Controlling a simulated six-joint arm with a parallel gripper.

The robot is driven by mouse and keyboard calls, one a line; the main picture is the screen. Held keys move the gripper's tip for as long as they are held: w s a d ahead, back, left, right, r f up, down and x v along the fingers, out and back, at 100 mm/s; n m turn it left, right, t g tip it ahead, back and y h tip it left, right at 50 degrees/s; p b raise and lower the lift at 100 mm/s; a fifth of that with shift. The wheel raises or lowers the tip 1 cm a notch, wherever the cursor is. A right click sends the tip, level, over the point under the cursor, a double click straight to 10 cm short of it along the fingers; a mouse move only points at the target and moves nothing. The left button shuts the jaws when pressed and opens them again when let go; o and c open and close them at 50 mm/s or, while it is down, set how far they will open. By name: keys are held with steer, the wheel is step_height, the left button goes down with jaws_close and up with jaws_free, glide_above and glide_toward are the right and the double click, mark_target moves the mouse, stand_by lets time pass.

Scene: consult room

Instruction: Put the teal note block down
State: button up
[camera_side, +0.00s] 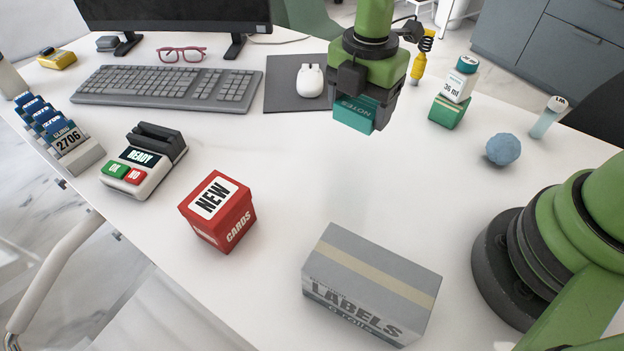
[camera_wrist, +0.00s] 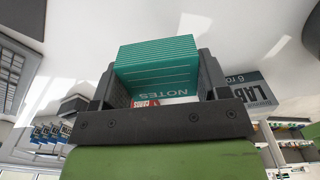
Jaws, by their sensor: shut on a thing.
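The teal note block (camera_side: 353,113), marked NOTES, is held in my gripper (camera_side: 368,106) above the white desk, to the right of the mouse. In the wrist view the teal note block (camera_wrist: 157,62) sits between the two dark fingers of my gripper (camera_wrist: 157,84), which are shut on it. Its striped page edges face the wrist camera. The block is clear of the desk in the side view, with a faint shadow below it.
A grey LABELS box (camera_side: 372,285) and a red CARDS box (camera_side: 218,211) stand toward the front. A green box with a small bottle on top (camera_side: 450,108), a blue ball (camera_side: 503,149) and a mouse (camera_side: 310,80) on a dark mat are nearby. The desk's middle (camera_side: 340,180) is clear.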

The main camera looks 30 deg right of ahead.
glide_above(304, 192)
steer(key=shift+n, duration=0.4)
step_height(304, 192, down, 10)
steer(key=shift+r, duration=0.1)
steer(key=o, duration=0.9)
